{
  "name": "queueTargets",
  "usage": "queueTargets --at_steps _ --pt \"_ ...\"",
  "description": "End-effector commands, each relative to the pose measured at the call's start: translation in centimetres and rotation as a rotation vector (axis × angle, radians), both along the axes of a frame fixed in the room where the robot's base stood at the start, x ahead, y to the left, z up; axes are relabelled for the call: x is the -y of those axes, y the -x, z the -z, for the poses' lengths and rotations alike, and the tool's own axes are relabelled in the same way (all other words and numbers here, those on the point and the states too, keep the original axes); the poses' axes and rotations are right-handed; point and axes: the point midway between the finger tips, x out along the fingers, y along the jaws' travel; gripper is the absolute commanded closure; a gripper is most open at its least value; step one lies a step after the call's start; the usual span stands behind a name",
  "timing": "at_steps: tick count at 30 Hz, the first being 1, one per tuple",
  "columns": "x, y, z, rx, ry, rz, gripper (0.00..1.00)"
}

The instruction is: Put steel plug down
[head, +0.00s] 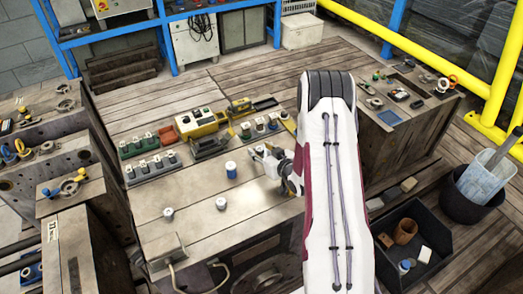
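My gripper (262,153) is at the right part of the wooden table top (190,240), low near the surface. My arm partly hides it, and its fingers are too small to show whether they are open or shut, or whether a plug is between them. Two small grey metal plug-like pieces stand on the boards to the left of the gripper, one at the front left (168,213) and one nearer the middle (221,203). I cannot tell which piece is the steel plug.
A white and blue cylinder (231,170) stands just left of my gripper. A black bin (412,245) is at lower right. The table's front left boards are mostly clear.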

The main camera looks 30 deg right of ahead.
Motion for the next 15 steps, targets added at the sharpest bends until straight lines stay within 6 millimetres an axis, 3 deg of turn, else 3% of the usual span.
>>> queueTargets --at_steps 5,15 --pt "0.0 0.0 -0.4 0.001 0.000 0.000 0.61" --pt "0.1 2.5 -1.3 -0.001 0.000 0.002 0.61"
